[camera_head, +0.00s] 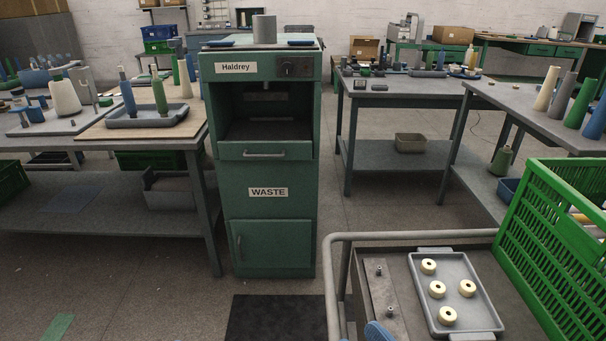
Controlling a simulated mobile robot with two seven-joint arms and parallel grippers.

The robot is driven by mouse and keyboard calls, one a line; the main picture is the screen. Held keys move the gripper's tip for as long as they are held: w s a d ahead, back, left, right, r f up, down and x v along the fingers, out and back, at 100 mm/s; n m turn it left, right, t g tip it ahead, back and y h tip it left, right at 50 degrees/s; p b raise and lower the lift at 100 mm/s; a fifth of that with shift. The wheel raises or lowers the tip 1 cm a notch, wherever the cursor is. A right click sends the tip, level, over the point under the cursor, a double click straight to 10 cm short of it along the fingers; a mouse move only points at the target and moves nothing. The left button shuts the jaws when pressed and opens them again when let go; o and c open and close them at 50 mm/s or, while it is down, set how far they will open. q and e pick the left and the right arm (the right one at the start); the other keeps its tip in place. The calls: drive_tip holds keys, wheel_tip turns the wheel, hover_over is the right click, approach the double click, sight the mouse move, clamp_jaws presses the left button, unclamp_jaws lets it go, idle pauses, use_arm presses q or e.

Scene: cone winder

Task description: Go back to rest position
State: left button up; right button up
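Neither of my grippers shows in the head view, and no arm of mine can be made out. Straight ahead stands a green cabinet (268,209) labelled Haldrey and WASTE, with an open, dark compartment (266,115) in its upper half. Its lower door (271,246) is shut. A grey cylinder (264,29) stands on top of it.
A railed cart (400,237) at front right carries a grey tray (481,290) with several cream rings, and a green crate (556,225) stands at its right. Benches with cones flank the cabinet. A dark mat (277,318) lies on open floor before it.

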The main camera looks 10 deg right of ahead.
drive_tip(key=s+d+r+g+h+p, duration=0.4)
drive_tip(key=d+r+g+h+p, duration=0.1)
drive_tip(key=p, duration=3)
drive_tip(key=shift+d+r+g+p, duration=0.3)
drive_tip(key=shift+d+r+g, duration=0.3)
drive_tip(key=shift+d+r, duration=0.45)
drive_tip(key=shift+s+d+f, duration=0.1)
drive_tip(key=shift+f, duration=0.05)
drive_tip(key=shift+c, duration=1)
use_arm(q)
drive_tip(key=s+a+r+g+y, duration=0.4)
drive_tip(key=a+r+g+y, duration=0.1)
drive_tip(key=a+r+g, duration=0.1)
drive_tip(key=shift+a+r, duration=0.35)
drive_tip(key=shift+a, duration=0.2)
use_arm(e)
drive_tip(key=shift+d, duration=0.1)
